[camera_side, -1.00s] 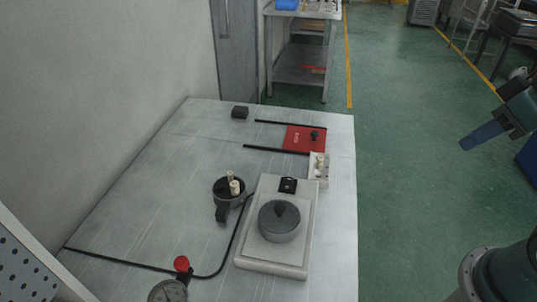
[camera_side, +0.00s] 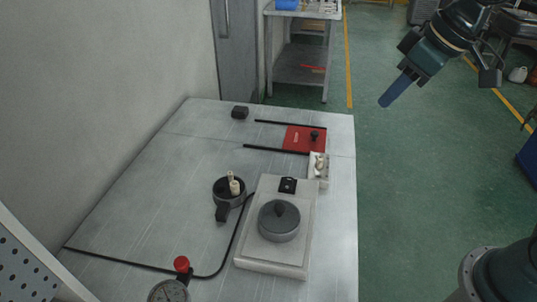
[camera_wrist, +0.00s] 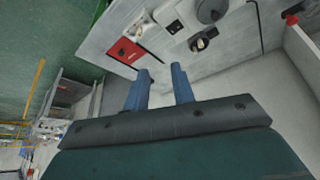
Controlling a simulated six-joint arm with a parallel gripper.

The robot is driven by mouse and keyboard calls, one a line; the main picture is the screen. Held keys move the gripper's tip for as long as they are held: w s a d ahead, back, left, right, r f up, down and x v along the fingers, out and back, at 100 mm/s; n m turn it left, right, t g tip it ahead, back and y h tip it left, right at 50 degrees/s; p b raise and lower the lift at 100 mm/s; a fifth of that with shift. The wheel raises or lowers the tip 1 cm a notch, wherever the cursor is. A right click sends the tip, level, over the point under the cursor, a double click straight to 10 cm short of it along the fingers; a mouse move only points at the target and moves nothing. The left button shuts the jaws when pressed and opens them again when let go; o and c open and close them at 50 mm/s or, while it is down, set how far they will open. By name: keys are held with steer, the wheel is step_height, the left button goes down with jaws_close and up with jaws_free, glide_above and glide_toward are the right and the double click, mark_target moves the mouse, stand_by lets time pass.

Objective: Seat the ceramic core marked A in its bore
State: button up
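Two cream pegs, likely ceramic cores (camera_side: 235,187), stand in a dark round cup with a handle (camera_side: 222,212) left of a pale block. The cup also shows in the wrist view (camera_wrist: 193,45). More cream pieces lie in a small white tray (camera_side: 314,183) behind the block. No letter A is readable, and I cannot make out which opening is the bore. My gripper (camera_side: 388,102) is in the air right of the table, far from the cores. In the wrist view its two blue fingers (camera_wrist: 160,80) are apart with nothing between them.
The pale block (camera_side: 270,262) carries a grey lidded pot (camera_side: 279,228). A red plate (camera_side: 298,137) with a black knob lies between dark rails. A gauge (camera_side: 168,292) with a red knob (camera_side: 181,264) and a dark hose are at the front. The table's left is mostly clear.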

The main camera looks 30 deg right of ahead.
steer(key=w+a+f+n+g+y, duration=0.1)
steer(key=w+a+f+n, duration=0.2)
steer(key=w+a+f, duration=0.5)
steer(key=w+a+f+n+g+y, duration=0.1)
steer(key=w+a+f+n, duration=0.2)
steer(key=w+a+f, duration=0.5)
steer(key=w, duration=0.6)
steer(key=shift+w+a+f, duration=0.2)
steer(key=shift+a+f, duration=0.1)
steer(key=shift+f, duration=0.1)
glide_above(231, 173)
steer(key=s+d, duration=0.2)
steer(key=shift+w+a+f, duration=0.1)
steer(key=shift+f, duration=1.9)
steer(key=shift+w+a+f, duration=0.1)
steer(key=shift+f, duration=1.85)
steer(key=shift+x, duration=2.6)
steer(key=shift+c, duration=0.3)
jaws_close()
